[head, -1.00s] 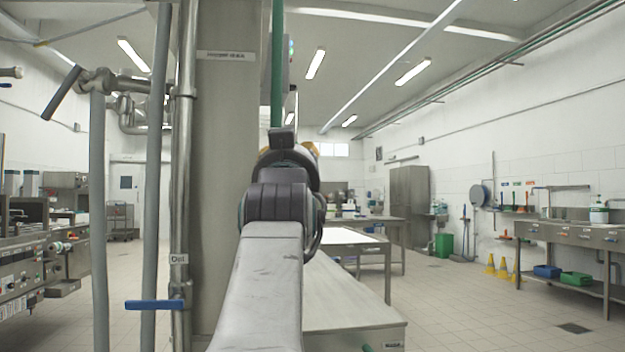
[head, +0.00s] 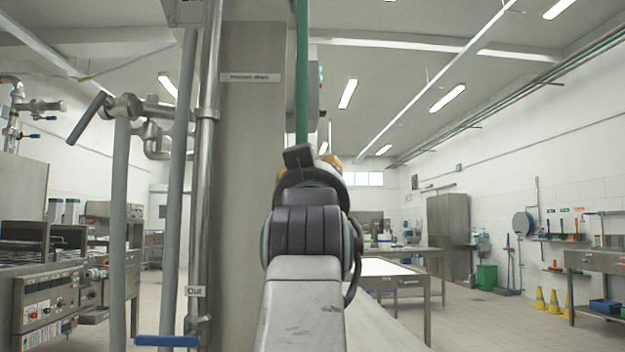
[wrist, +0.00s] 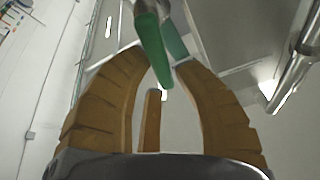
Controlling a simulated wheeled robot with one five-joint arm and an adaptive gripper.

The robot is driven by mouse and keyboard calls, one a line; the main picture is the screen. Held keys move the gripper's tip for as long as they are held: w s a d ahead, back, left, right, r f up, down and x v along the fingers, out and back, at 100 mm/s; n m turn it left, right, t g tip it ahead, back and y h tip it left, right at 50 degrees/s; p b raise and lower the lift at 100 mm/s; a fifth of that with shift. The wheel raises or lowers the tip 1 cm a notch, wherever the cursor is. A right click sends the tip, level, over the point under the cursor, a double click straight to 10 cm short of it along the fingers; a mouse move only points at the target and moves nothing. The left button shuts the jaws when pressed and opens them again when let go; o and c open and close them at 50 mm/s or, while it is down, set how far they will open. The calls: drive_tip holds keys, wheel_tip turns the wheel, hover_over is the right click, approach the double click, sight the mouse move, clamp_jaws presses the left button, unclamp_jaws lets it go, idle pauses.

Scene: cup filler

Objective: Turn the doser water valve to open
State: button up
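My gripper shows in the wrist view with its brown fingers (wrist: 161,57) apart. A green handle-like piece (wrist: 151,45) hangs from above, and its lower end reaches between the fingertips. I cannot tell if a finger touches it. A second green piece (wrist: 174,40) lies just behind. In the head view my arm hides most of the gripper and whatever is in front of it. A blue lever (head: 167,341) sits low on a steel pipe at left, under a label reading "Out" (head: 195,291). A grey-blue lever (head: 90,118) sits higher up. No label names the doser water valve.
A wide steel column (head: 250,180) with a small sign stands just left of my arm. A green vertical pipe (head: 302,80) rises behind the arm. Grey pipes (head: 118,230) stand at left. Steel tables (head: 410,284) and open floor lie at right.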

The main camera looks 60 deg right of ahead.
drive_tip(key=o, duration=0.4)
drive_tip(key=shift+d+f, duration=0.1)
drive_tip(key=v, duration=0.7)
drive_tip(key=shift+a, duration=0.25)
drive_tip(key=shift+f, duration=0.1)
